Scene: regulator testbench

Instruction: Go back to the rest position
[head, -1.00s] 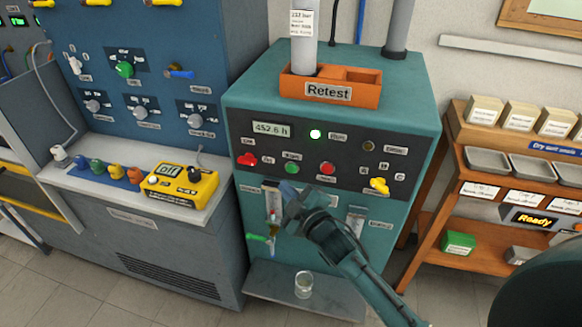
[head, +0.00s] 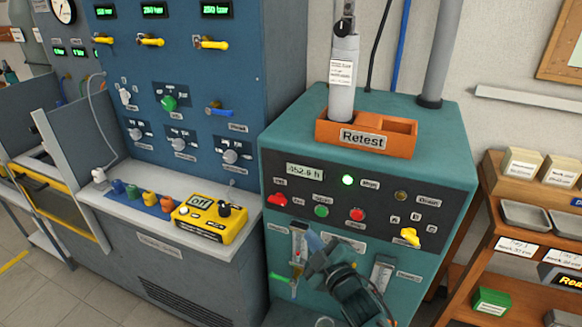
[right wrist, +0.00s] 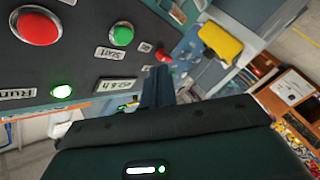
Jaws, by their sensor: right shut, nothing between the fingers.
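My right gripper (head: 314,248) is in front of the lower front of the teal machine (head: 292,125), below its dark button panel. It is shut and empty. It also shows in the right wrist view (right wrist: 158,85), where its dark fingers are together. Near it in that view are a red button (right wrist: 38,27), a green button (right wrist: 121,35) and a lit white-green lamp (right wrist: 62,92). My left gripper is not in either view.
An orange tray labelled Retest (head: 400,152) with a grey cylinder (head: 342,85) stands on the machine. A yellow meter (head: 208,220) sits on the bench at left. A wooden shelf (head: 497,180) with trays is at right. Floor (head: 60,295) is clear at lower left.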

